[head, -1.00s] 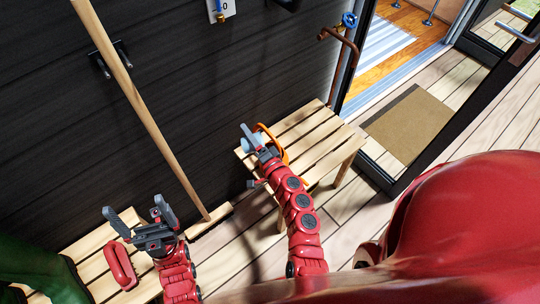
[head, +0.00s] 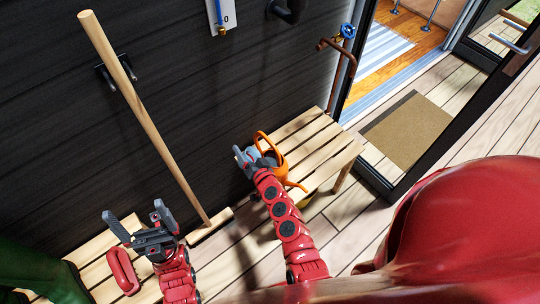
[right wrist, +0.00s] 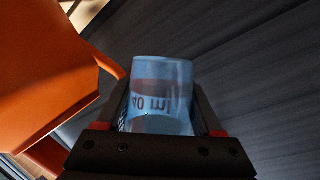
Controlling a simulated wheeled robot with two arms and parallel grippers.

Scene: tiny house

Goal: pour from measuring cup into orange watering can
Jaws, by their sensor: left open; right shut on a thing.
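The orange watering can (head: 291,172) stands on a slatted wooden bench, partly hidden behind my right gripper. My right gripper (head: 246,155) is shut on the blue see-through measuring cup, beside the can. In the right wrist view the cup (right wrist: 161,90) sits between the fingers, marked "40 ml", with a darker band inside that may be liquid. The can's orange wall (right wrist: 45,70) fills the left of that view, close to the cup. I cannot tell whether the cup's rim is over the can's opening. My left gripper (head: 138,220) is open and empty at the lower left.
The slatted bench (head: 335,152) has bare room right of the can. A wooden pole (head: 150,125) leans on the dark wall. A pipe with a blue valve (head: 347,30) stands behind the bench. A brown doormat (head: 408,130) lies on the deck. Green boots (head: 45,275) are at lower left.

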